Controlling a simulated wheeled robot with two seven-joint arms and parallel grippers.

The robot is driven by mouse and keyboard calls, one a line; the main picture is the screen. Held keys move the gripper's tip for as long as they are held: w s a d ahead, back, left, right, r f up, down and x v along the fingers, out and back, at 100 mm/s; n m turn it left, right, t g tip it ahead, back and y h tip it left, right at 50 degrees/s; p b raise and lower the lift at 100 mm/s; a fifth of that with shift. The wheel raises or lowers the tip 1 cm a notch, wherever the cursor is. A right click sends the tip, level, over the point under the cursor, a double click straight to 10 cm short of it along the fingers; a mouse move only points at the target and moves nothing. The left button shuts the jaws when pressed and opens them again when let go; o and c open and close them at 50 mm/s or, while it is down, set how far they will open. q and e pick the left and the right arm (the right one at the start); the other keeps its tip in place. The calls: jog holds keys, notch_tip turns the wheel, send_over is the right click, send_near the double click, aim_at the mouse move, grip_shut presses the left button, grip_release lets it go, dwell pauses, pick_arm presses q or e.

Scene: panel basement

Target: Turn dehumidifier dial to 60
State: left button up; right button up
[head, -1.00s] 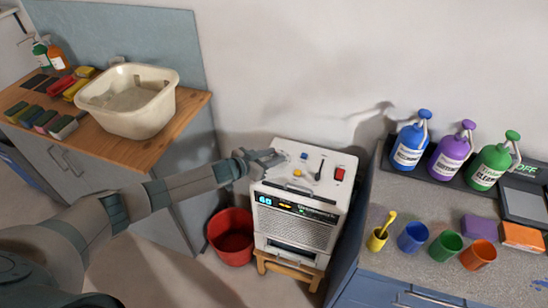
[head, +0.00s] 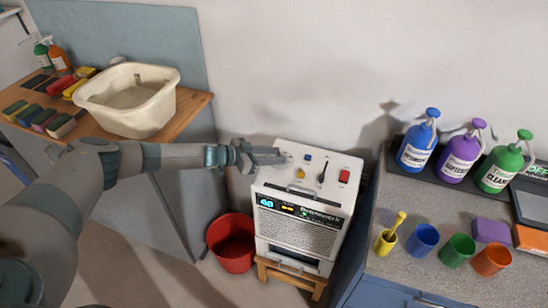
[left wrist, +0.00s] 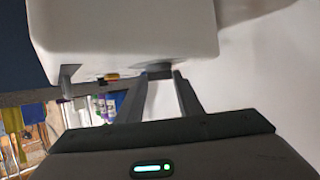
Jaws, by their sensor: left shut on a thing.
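The white dehumidifier (head: 300,232) stands on a low wooden stand against the wall. Its front display (head: 265,204) shows blue digits too blurred to read surely. My left gripper (head: 268,155) is at the back left of its top. In the left wrist view my left gripper (left wrist: 161,80) has its two fingers around a small dark dial (left wrist: 160,71) on the white body. It is shut on this dial. In the head view the fingers hide the dial, so its pointer cannot be read. My right gripper is not in view.
On the machine's top are a blue button (head: 308,157), a yellow button (head: 300,174), a black lever (head: 322,170) and a red switch (head: 344,175). A red bucket (head: 232,245) stands at the left. A counter (head: 420,270) with bottles and cups is close on the right.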

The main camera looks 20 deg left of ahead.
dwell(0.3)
pick_arm(q)
jog(key=o, duration=1.1)
jog(key=shift+a, duration=0.1)
jog(key=b+v, duration=0.2)
jog(key=v, duration=1.5)
jog(key=shift+s+a+b, duration=0.1)
jog(key=shift+s+b, duration=0.05)
jog(key=shift+b, duration=0.2)
